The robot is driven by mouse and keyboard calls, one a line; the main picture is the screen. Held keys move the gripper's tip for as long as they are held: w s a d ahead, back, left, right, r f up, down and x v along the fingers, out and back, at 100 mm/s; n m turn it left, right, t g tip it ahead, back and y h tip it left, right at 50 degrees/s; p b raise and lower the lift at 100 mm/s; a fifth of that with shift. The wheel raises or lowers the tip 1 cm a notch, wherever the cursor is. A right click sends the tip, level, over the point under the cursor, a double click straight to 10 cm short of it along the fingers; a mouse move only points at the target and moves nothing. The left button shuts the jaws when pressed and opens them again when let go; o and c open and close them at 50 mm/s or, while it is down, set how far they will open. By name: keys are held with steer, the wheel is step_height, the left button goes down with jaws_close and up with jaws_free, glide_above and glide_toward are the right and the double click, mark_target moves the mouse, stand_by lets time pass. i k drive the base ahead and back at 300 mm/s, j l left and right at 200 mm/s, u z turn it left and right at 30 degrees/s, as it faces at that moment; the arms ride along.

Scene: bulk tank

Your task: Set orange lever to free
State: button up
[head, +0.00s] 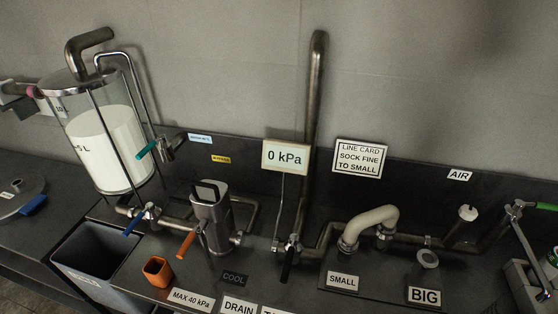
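The orange lever (187,244) sits on a valve at the lower left of the metal filter housing (211,216), left of centre in the head view. It slants down and to the left from its pivot. No label reading "free" is legible near it. My gripper is not in the head view, and nothing is seen touching the lever.
A glass tank (104,150) of white liquid stands at the left, with a blue lever (133,225) and a teal lever (146,149) near it. An orange cup (158,271) and a dark bin (95,252) are close below. A black lever (287,265) stands right of the housing.

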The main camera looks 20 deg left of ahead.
mark_target(198, 229)
steer(key=k+j+u, duration=0.15)
steer(key=u, duration=0.3)
steer(key=k+j+u, duration=0.2)
steer(key=u, duration=0.25)
steer(key=k+j+u, duration=0.2)
steer(key=u, duration=0.3)
steer(key=i+l+u, duration=0.1)
steer(key=u, duration=0.25)
steer(key=l+u, duration=0.15)
steer(key=u, duration=0.2)
steer(key=i, duration=0.05)
